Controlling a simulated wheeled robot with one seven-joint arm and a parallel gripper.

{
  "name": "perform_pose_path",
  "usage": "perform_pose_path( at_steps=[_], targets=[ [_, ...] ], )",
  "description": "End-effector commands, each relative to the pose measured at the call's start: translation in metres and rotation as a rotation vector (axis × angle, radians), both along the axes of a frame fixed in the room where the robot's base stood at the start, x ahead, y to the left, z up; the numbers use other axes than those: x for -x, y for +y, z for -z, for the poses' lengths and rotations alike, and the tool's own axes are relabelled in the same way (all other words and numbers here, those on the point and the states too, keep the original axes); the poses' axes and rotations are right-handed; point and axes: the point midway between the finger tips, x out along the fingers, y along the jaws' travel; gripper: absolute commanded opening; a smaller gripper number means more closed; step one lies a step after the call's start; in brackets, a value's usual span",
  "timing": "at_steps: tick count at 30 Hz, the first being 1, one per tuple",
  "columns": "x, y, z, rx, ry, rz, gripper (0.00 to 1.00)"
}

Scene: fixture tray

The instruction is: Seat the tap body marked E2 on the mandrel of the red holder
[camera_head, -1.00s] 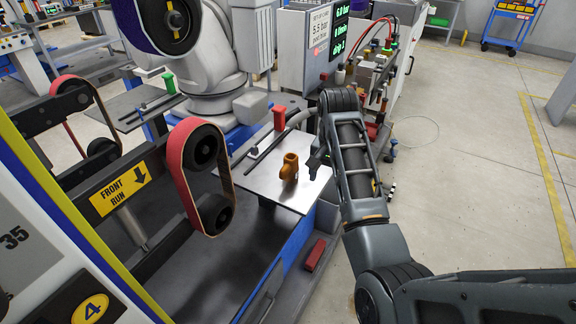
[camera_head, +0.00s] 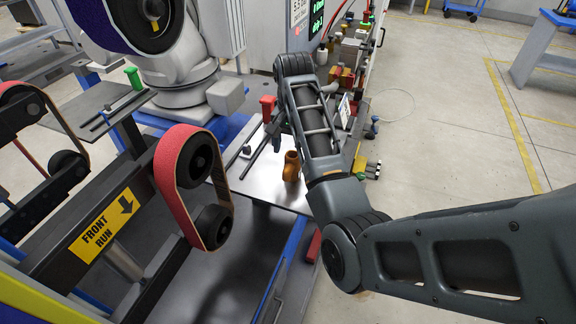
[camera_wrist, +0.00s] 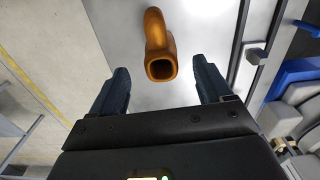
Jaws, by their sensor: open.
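The orange-brown tap body (camera_head: 291,166) stands on the light metal plate (camera_head: 262,188) in the head view; no E2 mark can be read on it. In the wrist view the tap body (camera_wrist: 158,45) lies ahead of my gripper (camera_wrist: 152,85), with a square opening facing the camera. My gripper's two dark fingers are apart, with nothing between them; the tap body is beyond the tips. In the head view my arm hides most of the gripper. The red holder (camera_head: 267,108) stands at the back of the plate; its mandrel cannot be made out.
A belt grinder with a red belt (camera_head: 180,180) stands left of the plate. A green holder (camera_head: 133,78) stands on a separate plate at the left. A white robot arm (camera_head: 180,60) is behind. Open floor lies to the right.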

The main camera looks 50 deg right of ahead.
Motion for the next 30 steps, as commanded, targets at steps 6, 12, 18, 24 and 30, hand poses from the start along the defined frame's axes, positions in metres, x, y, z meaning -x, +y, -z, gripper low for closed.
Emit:
perform_pose_path(
  at_steps=[6,12,18,24,30],
  targets=[
    [0.0,0.0,0.023,-0.001,0.002,0.0,0.79],
    [-0.001,-0.001,0.051,-0.001,0.0,0.001,0.79],
    [-0.002,-0.001,0.059,0.0,-0.002,0.001,0.79],
    [-0.002,-0.001,0.059,0.0,-0.002,0.0,0.73],
    [-0.002,-0.001,0.059,0.001,-0.001,0.0,0.54]
  ],
)
